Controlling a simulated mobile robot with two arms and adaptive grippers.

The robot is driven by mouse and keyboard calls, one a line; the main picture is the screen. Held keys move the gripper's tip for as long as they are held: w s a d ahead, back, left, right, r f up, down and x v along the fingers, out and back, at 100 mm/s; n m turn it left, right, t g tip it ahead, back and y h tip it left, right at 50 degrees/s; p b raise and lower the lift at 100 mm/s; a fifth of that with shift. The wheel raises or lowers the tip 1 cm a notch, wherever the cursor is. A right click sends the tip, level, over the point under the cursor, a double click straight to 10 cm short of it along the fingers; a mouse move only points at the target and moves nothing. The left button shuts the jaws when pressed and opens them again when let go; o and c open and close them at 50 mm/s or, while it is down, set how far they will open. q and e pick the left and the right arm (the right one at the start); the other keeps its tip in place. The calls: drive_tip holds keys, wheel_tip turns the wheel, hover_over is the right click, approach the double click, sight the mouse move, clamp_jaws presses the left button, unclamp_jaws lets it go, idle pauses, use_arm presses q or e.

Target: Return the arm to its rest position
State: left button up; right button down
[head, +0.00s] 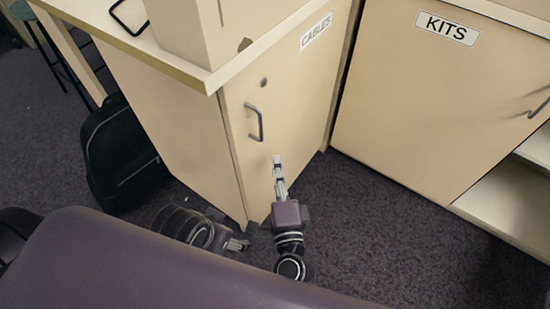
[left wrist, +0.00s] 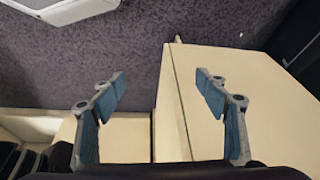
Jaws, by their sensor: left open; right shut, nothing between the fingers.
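My right gripper (head: 277,160) shows in the head view, pointing up the picture in front of the cream CABLES cabinet door (head: 290,100). Its fingers are together with nothing between them. I cannot tell whether it touches the door. My left gripper (head: 240,244) shows lower and to the left, pointing right near the foot of the cabinet. It is small there, and part of its arm is hidden behind my purple body. In the left wrist view its two fingers stand wide apart and empty (left wrist: 160,84), with cream cabinet surfaces and dark carpet beyond.
The CABLES door has a grey handle (head: 255,123) and is closed. A KITS cabinet (head: 418,105) stands to the right, beside open shelves (head: 508,205). A black backpack (head: 118,155) leans left of the CABLES cabinet. Carpet (head: 375,235) is clear at lower right.

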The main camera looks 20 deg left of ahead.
use_arm(q)
drive_tip(key=shift+w+a+f, duration=0.15)
drive_tip(key=shift+w+f, duration=0.2)
drive_tip(key=shift+f, duration=0.2)
drive_tip(key=shift+w+a+f, duration=0.15)
drive_tip(key=shift+w+f, duration=0.2)
drive_tip(key=shift+f, duration=0.15)
use_arm(e)
drive_tip(key=s, duration=0.8)
drive_tip(key=shift+a+f, duration=0.15)
drive_tip(key=shift+a, duration=0.15)
